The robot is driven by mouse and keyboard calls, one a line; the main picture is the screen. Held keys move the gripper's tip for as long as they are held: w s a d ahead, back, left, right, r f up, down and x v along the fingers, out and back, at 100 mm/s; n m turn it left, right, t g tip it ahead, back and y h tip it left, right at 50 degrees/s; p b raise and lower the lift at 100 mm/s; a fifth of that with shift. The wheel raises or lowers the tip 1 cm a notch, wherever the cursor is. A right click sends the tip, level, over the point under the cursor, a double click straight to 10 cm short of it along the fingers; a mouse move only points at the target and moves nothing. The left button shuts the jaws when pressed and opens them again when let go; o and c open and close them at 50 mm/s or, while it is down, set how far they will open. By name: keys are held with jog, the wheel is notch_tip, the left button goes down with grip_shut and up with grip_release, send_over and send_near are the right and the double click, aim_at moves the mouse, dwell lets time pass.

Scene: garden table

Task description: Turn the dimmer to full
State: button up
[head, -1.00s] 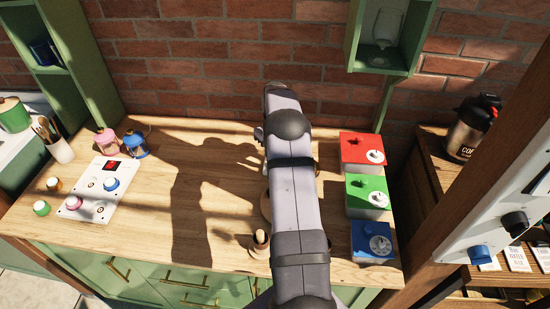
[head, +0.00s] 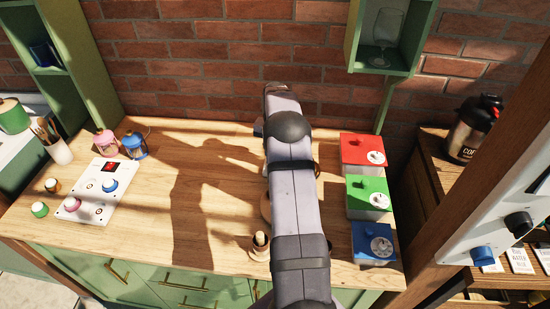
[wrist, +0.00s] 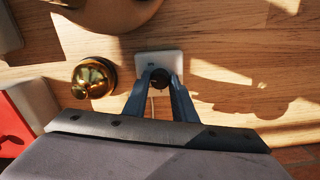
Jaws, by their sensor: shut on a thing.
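In the wrist view a small white plate (wrist: 172,58) lies on the wooden table with a round dark knob (wrist: 160,74) on it, which I take for the dimmer. My gripper (wrist: 160,84) is over it, with its two blue-grey fingers closed on the knob's sides. A thin pale cord or strip shows between the fingers. No setting mark on the knob can be read. In the head view my arm hides the plate, the knob and my fingers.
A brass bell (wrist: 93,78) stands close left of my fingers in the wrist view. Red (head: 362,148), green (head: 368,192) and blue (head: 373,243) boxes line the table's right side. A white panel (head: 97,200) and two lanterns stand left. The table's middle is clear.

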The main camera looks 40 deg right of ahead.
jog(key=m, duration=0.4)
jog(key=shift+m, duration=0.4)
jog(key=m, duration=0.4)
jog(key=o, duration=1)
jog(key=shift+o, duration=0.2)
jog(key=shift+r+b, duration=1.1)
jog(key=shift+r, duration=2.6)
